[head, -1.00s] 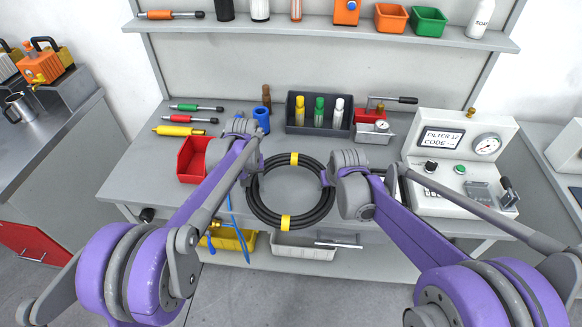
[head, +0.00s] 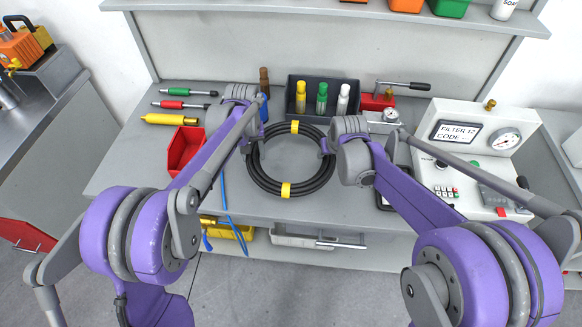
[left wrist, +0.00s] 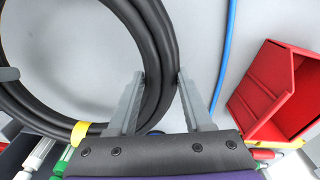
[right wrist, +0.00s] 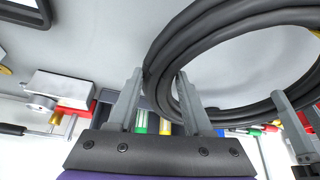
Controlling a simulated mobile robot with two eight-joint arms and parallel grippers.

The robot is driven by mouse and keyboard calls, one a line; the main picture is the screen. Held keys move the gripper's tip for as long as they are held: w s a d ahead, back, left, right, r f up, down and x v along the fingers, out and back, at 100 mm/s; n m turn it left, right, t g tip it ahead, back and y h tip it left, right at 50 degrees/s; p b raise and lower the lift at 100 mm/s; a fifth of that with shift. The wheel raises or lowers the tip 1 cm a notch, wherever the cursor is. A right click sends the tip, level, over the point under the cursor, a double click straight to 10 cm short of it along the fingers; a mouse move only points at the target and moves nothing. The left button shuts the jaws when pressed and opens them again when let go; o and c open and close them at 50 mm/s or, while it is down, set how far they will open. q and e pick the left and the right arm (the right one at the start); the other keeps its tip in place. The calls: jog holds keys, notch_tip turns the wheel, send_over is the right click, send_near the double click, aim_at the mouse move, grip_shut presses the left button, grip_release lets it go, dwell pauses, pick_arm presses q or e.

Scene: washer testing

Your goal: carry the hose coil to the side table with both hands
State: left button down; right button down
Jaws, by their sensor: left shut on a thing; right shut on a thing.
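The hose coil (head: 316,184), a black ring with yellow bands, is level between my two grippers above the workbench. My left gripper (head: 246,146) is shut on its left side, and my right gripper (head: 328,147) on its right side. In the left wrist view the black hose (left wrist: 160,60) runs between the fingers. In the right wrist view the hose (right wrist: 165,60) also passes between the fingers. Its height above the bench is hard to judge. A grey side counter (head: 50,135) stands at the left and a pale table (head: 560,120) at the right edge; which is the side table is unclear.
The workbench (head: 125,165) holds a red bin (head: 180,150), a dark tray of bottles (head: 323,118), screwdrivers, and a white test panel (head: 470,160) at the right. A blue cord (head: 223,200) hangs over the front edge. A shelf (head: 330,15) crosses above.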

pick_arm(q)
jog(key=shift+s+a, duration=0.1)
pick_arm(e)
jog(key=shift+s, duration=0.15)
jog(key=shift+f, duration=0.1)
